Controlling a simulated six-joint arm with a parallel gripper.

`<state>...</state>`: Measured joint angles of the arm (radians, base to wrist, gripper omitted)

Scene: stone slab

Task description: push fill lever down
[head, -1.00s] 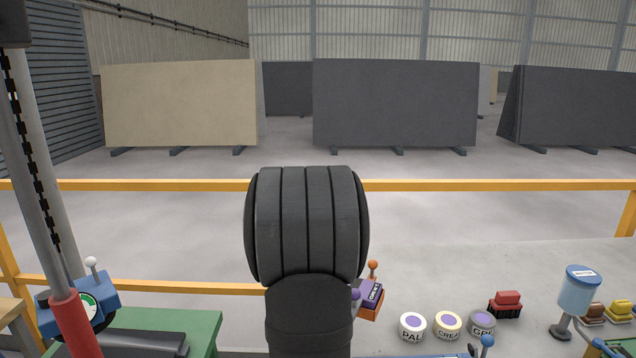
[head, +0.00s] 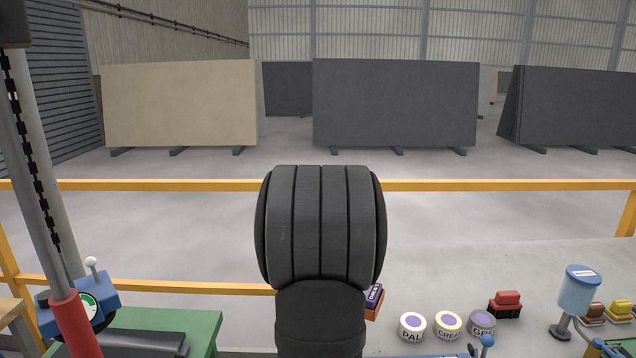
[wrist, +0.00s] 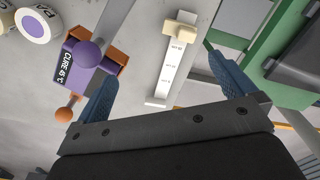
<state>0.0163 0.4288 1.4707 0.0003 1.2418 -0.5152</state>
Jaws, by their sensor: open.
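My gripper (wrist: 163,68) is open and empty in the wrist view, its two blue fingers spread apart. Between and beyond the fingers stands a white graduated strip (wrist: 166,80) with a cream block (wrist: 181,29) at its upper end. Left of the left finger is a purple and orange unit (wrist: 73,62) with a "CURE" label, a purple ball knob (wrist: 90,54) and an orange ball knob (wrist: 63,115). No lever is marked "fill", so I cannot tell which part it is. In the head view my arm hides my gripper and most of the unit (head: 374,296).
In the head view, several labelled tubs (head: 412,326), a red-and-black block (head: 505,305) and a blue canister (head: 579,291) stand at right. A blue device with a white knob (head: 91,262) and a green bench (head: 200,330) are at left. A yellow rail (head: 450,186) crosses behind.

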